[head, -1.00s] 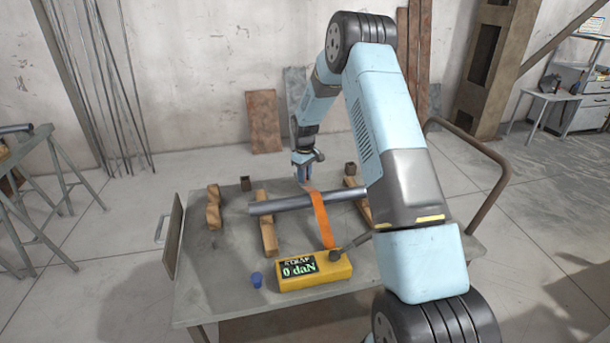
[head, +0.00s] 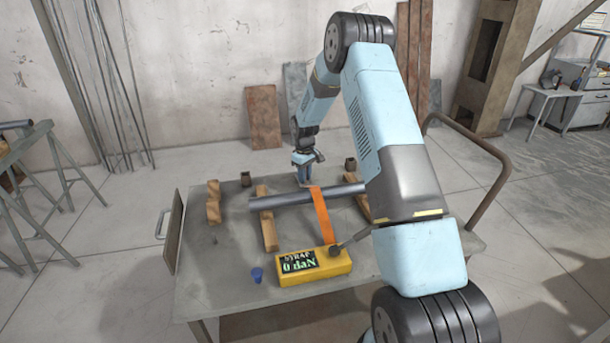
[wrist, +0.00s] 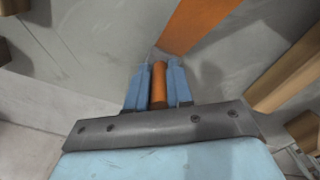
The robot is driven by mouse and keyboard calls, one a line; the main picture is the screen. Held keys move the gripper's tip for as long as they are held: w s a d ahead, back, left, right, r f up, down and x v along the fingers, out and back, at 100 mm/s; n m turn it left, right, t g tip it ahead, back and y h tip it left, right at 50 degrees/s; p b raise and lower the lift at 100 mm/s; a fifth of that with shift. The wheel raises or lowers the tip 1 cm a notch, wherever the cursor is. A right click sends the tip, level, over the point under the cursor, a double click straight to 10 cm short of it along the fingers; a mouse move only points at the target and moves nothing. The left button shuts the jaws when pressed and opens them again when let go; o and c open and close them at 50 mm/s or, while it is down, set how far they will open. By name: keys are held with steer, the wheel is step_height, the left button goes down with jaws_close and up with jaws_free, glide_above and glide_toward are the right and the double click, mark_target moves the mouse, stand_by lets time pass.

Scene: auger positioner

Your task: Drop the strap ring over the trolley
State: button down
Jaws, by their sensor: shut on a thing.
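My gripper (head: 304,183) is at the far side of the grey tube (head: 278,199), low over the trolley top (head: 222,255). In the wrist view its blue fingers (wrist: 158,72) are shut on an orange rounded piece (wrist: 158,85), which looks like the strap's end. The orange strap (head: 321,215) lies across the tube and runs down toward the yellow box (head: 313,270). It also shows flat in the wrist view (wrist: 200,25). I cannot make out a ring clearly. Whether the held piece touches the trolley top cannot be told.
Two wooden blocks (head: 267,226) bear the tube. A blue cup (head: 257,275) stands left of the yellow box. Small dark brown blocks (head: 246,179) sit at the back edge. A tubular handle (head: 498,178) rises at the right.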

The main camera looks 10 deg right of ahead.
steer(key=shift+f, duration=0.55)
steer(key=c, duration=0.9)
jaws_free()
step_height(320, 180, up, 14)
steer(key=shift+f, duration=0.15)
